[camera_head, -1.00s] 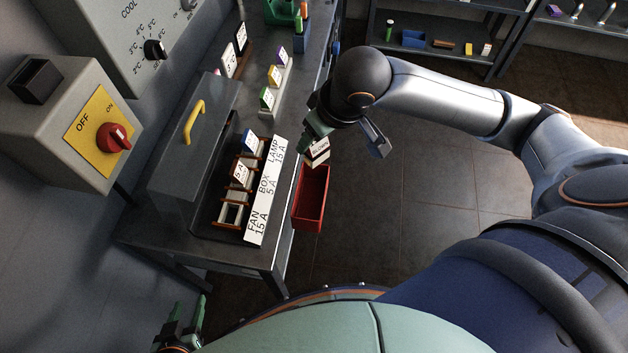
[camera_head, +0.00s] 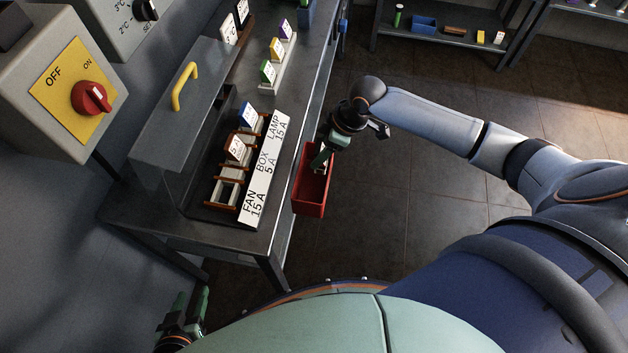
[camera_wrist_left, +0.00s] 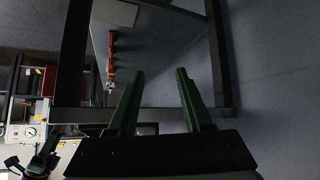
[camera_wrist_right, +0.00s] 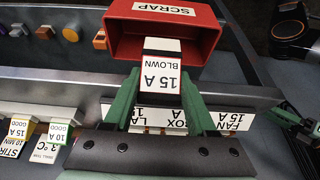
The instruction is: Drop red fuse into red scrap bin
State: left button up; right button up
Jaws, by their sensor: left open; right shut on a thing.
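The red scrap bin (camera_head: 312,192) hangs at the right edge of the bench; its SCRAP label shows in the right wrist view (camera_wrist_right: 165,9). My right gripper (camera_head: 321,160) is over the bin's far part. In the right wrist view it is shut on a fuse (camera_wrist_right: 161,70) with a white face reading "15 A BLOWN". The fuse overlaps the bin's opening there; its depth relative to the rim is hard to tell, and its body colour is mostly hidden. My left gripper (camera_head: 190,310) is open and empty, low at the left, away from the bench; its fingers show apart (camera_wrist_left: 160,75).
The fuse box (camera_head: 222,205) holds a blue fuse (camera_head: 247,115) and a reddish 5 A fuse (camera_head: 237,148); the FAN slot is empty. Its grey cover (camera_head: 180,110) stands beside it. Spare fuses (camera_head: 275,50) stand on a rack behind. Floor right of the bin is clear.

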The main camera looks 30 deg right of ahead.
notch_tip(320, 180, down, 5)
jog(key=b, duration=0.5)
jog(key=shift+r, duration=0.2)
pick_arm(q)
jog(key=shift+h, duration=0.4)
jog(key=d+f, duration=0.1)
jog(key=w+d+f+b, duration=0.1)
jog(key=d+f, duration=0.1)
jog(key=shift+w+d+f, duration=0.1)
jog(key=shift+w+f, duration=0.25)
pick_arm(e)
jog(key=shift+f, duration=0.35)
pick_arm(q)
jog(key=shift+m, duration=0.3)
pick_arm(e)
jog(key=o, duration=1.4)
jog(key=shift+o, duration=0.2)
jog(key=shift+d+r, duration=0.2)
jog(key=shift+r, duration=0.25)
pick_arm(q)
jog(key=shift+s+a+r+p, duration=0.2)
jog(key=shift+r+p, duration=0.2)
jog(key=shift+p, duration=0.25)
jog(key=shift+s+a+r+p, duration=0.1)
jog(key=shift+a+r+p, duration=0.1)
jog(key=shift+r+p, duration=0.3)
pick_arm(e)
jog(key=v, duration=1.1)
jog(key=shift+r, duration=0.3)
